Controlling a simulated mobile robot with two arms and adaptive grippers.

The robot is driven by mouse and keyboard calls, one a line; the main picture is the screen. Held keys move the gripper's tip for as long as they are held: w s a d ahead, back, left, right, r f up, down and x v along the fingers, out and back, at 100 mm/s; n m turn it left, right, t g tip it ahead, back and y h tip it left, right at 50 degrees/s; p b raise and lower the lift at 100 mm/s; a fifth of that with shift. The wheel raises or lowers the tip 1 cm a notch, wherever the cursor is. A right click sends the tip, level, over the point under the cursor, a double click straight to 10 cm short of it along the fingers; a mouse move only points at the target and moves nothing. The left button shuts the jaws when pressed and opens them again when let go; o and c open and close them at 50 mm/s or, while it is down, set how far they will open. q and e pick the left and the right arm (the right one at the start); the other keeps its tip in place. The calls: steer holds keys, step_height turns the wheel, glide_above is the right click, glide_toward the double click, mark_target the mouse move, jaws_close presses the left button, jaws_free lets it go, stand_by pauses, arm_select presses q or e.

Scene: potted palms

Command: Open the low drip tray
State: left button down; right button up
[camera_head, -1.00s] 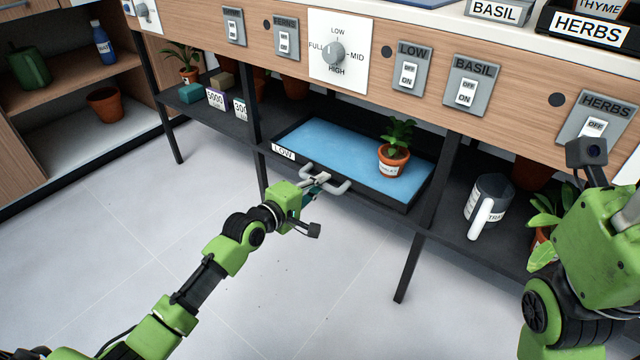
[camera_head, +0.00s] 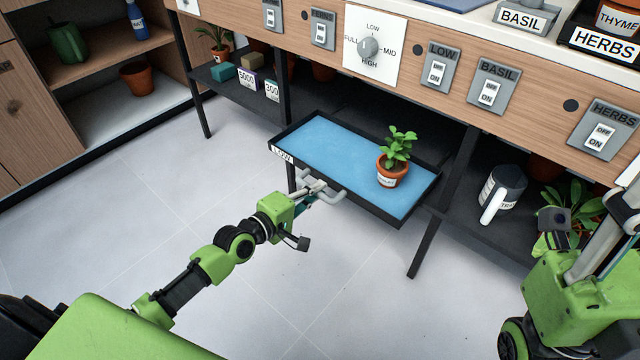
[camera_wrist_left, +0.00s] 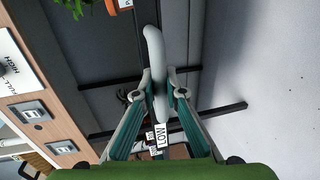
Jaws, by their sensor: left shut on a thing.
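The low drip tray (camera_head: 318,146) is a black-rimmed tray with a blue inside and a LOW label, pulled out from the lower shelf under the bench. A small potted plant (camera_head: 393,169) stands upright in it, toward the right. My left gripper (camera_head: 318,188) is shut on the tray's grey handle (camera_head: 334,197). The left wrist view shows the handle (camera_wrist_left: 154,50) between the two fingers (camera_wrist_left: 160,92), with the LOW label below it.
A grey watering jug (camera_head: 503,190) and a leafy plant (camera_head: 572,205) are on the lower shelf at right. Black bench legs (camera_head: 428,243) stand close to the tray's right side. The floor (camera_head: 330,270) in front is clear. An open cabinet (camera_head: 110,80) stands at left.

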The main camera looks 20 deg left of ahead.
arm_select(q)
steer(key=c, duration=2.1)
jaws_free()
steer(key=shift+w, duration=0.1)
steer(key=v, duration=1.2)
